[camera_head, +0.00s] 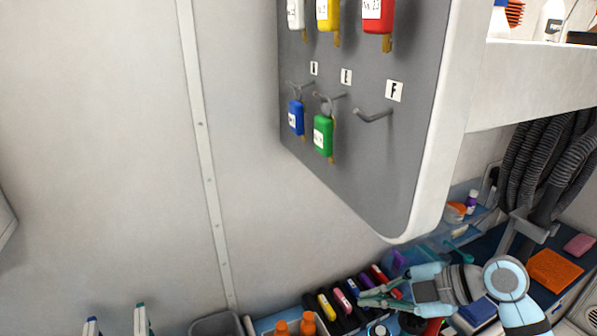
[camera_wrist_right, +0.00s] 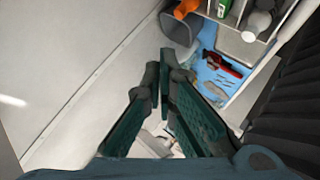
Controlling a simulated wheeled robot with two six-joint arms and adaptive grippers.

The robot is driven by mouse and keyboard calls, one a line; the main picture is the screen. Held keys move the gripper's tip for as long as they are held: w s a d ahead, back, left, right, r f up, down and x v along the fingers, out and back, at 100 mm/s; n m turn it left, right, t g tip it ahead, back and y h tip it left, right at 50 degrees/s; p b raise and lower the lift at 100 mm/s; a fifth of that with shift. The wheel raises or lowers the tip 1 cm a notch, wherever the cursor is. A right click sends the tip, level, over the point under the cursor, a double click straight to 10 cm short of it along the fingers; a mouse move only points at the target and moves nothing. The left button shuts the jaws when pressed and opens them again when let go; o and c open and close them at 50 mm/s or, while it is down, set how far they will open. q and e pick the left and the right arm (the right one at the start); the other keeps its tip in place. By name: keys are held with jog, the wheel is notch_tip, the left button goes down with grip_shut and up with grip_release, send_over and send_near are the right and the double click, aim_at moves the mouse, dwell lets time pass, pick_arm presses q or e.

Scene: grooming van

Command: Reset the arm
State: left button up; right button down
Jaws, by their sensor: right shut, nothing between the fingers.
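My right arm comes in at the lower right of the head view, over the counter. Its gripper (camera_head: 378,292) points left, with teal fingers above a row of dark cases. In the right wrist view the right gripper (camera_wrist_right: 168,68) is shut, its fingertips together and nothing between them.
A grey hook board (camera_head: 358,175) holds a blue tag (camera_head: 296,118), a green tag (camera_head: 323,136), and others above; hook F (camera_head: 374,115) is empty. Orange bottles (camera_head: 308,323) and a grey bin (camera_head: 216,325) stand below. Black hoses (camera_head: 545,165) hang right. The left wall is bare.

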jog(key=a+r+t+y, duration=0.5)
jog(key=r+t+y, duration=0.2)
jog(key=r, duration=0.4)
jog(key=d+r+m+t+h, duration=0.3)
jog(key=d+m+t+h, duration=0.25)
jog(key=m+t, duration=0.35)
jog(key=s+d+f+m+g+h, duration=0.1)
jog(key=d+f+m+g+h, duration=0.2)
jog(key=d+f+m+h, duration=1.05)
jog(key=s+a+f+g+h, duration=0.2)
jog(key=s+f+g, duration=0.55)
jog(key=f, duration=0.45)
jog(key=s+a+f+n+g+y, duration=0.1)
jog(key=s+a+f+g+y, duration=0.15)
jog(key=s+f, duration=0.4)
jog(key=s+a+f+g+y, duration=0.1)
jog(key=s+a+f+g, duration=0.25)
jog(key=s, duration=0.55)
notch_tip(320, 180, down, 20)
jog(key=d+g+b, duration=0.2)
jog(key=s+f+g+b, duration=0.1)
jog(key=s+f+b, duration=0.1)
jog(key=s+f, duration=1.3)
jog(key=shift+s+d+f, duration=0.15)
jog(key=shift+d+f, duration=0.1)
jog(key=shift+f, duration=0.25)
